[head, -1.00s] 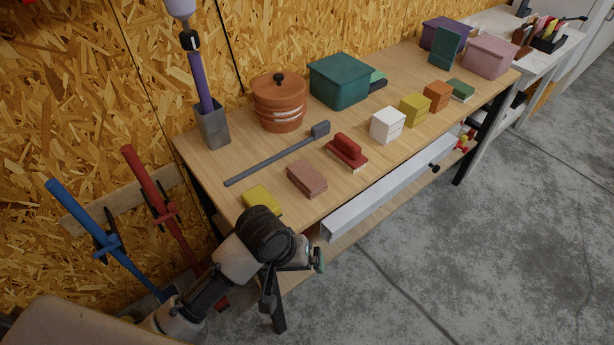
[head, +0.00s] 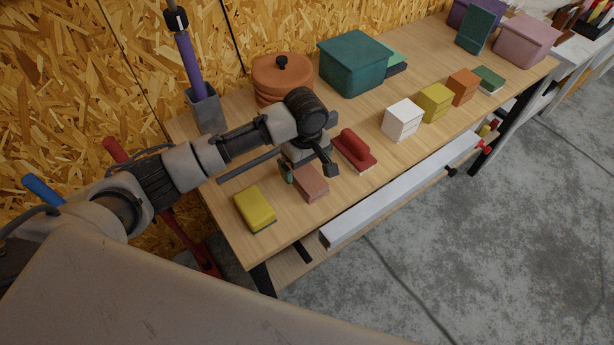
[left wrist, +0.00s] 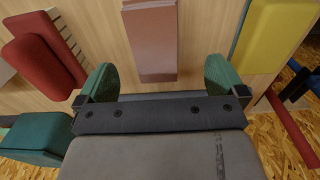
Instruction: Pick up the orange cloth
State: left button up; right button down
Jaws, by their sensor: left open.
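A reddish-brown, layered flat block (head: 312,189), which may be the folded orange cloth, lies near the bench's front edge. In the left wrist view the same block (left wrist: 153,40) stands between the two green-padded fingers in line of sight, apart from both. My left gripper (head: 309,170) is open and empty, over the block's far end. Its height above the block is hard to tell; the gripper hides part of the block. It also shows at the bottom of the left wrist view (left wrist: 160,82). A plainer orange block (head: 463,86) stands farther right. My right gripper is not in view.
A yellow block (head: 255,209) lies left of the gripper and a red-handled brush (head: 355,150) right of it. A grey long-handled tool (head: 245,167) lies behind. White (head: 402,119) and olive (head: 435,102) blocks and a teal box (head: 354,65) stand farther along.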

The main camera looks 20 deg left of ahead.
aim_at(307, 175)
pick_arm(q)
jog(key=shift+w+f, duration=0.15)
jog(key=shift+f, duration=0.3)
jog(key=f, duration=0.4)
jog(key=shift+w+f, duration=0.2)
jog(key=shift+w, duration=0.1)
jog(key=shift+f+p, duration=0.3)
jog(key=shift+f, duration=0.2)
jog(key=shift+c, duration=1)
jog(key=c, duration=0.8)
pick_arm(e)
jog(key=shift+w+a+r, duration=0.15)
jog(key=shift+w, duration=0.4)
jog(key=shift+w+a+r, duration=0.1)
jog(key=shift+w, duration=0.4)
